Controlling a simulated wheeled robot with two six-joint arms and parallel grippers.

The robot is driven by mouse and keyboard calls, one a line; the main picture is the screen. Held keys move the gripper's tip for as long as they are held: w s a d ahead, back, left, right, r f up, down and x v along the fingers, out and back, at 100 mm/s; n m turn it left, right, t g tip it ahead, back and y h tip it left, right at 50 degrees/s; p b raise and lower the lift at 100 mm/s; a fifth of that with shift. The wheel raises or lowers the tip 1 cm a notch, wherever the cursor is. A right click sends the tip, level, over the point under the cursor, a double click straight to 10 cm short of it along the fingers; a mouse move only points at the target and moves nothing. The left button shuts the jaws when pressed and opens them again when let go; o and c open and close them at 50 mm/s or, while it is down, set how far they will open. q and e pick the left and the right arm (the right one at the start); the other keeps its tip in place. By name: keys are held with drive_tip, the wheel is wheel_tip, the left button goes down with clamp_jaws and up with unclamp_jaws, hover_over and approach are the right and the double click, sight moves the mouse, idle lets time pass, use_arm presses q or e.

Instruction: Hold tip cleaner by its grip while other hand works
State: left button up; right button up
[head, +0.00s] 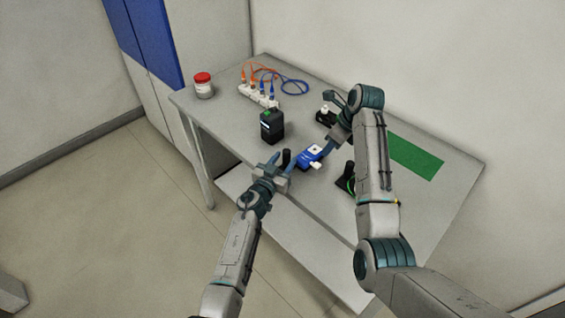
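A blue block with a white top (310,153), which looks like the tip cleaner, is above the front part of the bench. My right gripper (322,151) reaches down from the right to the block's right end and appears closed on it. My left gripper (284,163) is just left of the block, near the bench's front edge. A short black upright piece (286,156) shows between its fingers. I cannot tell whether the fingers touch this piece or whether it belongs to the block. The fingertips are small and partly hidden.
On the bench (225,105) are a black box (272,126), a white strip with orange and blue cables (258,97) and a red-lidded jar (203,86). A dark stand (346,180) and a green mat (416,158) lie right. The front right is clear.

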use_arm(q)
drive_tip(key=c, duration=0.7)
clamp_jaws()
use_arm(e)
drive_tip(key=shift+c, duration=0.7)
clamp_jaws()
